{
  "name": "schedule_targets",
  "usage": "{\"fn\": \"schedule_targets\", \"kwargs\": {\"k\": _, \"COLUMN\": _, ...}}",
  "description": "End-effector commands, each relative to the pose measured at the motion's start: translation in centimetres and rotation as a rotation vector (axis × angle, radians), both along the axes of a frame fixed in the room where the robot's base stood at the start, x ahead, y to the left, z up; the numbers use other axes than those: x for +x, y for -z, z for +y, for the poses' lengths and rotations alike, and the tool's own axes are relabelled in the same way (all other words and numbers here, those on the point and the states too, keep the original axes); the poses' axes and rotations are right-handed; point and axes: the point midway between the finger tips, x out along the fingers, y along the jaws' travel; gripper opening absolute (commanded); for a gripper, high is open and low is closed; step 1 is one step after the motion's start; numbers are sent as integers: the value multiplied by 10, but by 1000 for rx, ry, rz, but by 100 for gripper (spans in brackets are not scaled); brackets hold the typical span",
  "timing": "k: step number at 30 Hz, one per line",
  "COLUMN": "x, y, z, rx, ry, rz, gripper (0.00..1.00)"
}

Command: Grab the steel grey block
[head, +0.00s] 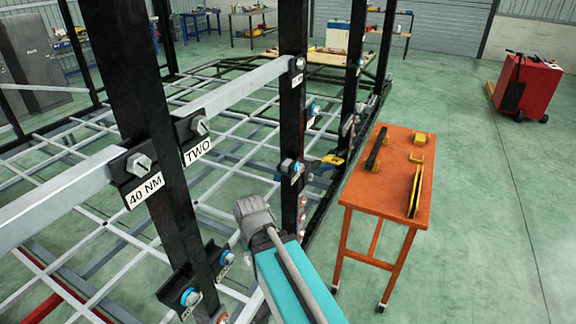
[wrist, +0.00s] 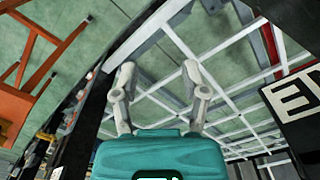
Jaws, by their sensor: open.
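I cannot make out a steel grey block in either view. My gripper (wrist: 158,72) shows in the wrist view, with a teal body and two grey fingers spread apart. It is open, with nothing between the fingers. It is among the black posts of the chassis frame, with the white lattice and green floor behind it. In the head view a teal part of my arm with a grey end reaches up from the bottom, left of the orange table (head: 390,195). The table carries yellow and black items (head: 378,148) and a long yellow tool (head: 415,190).
Black upright posts (head: 150,120) with bolts, brackets and a light rail (head: 230,88) stand close on the left. A plate labelled "40 NM" (head: 146,190) is on the nearest post. A red wheeled cabinet (head: 525,88) stands at the back right. Floor right of the table is clear.

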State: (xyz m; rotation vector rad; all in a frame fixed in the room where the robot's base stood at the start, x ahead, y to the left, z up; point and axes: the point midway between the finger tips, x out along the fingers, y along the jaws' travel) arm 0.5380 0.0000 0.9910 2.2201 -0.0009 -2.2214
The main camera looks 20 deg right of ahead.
Motion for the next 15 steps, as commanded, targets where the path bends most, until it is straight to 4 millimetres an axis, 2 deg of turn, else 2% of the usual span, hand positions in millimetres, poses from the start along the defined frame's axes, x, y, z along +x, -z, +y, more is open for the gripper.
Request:
{"fn": "schedule_targets", "kwargs": {"k": 4, "x": 0, "y": 0, "z": 0, "rx": 0, "ry": 0, "rz": 0, "gripper": 57}}
{"fn": "schedule_targets", "kwargs": {"k": 9, "x": 2, "y": -2, "z": -1, "rx": -1, "ry": 14, "rz": 0, "gripper": 87}}
{"fn": "schedule_targets", "kwargs": {"k": 15, "x": 17, "y": -11, "z": -13, "rx": -8, "ry": 116, "rz": -2, "gripper": 87}}
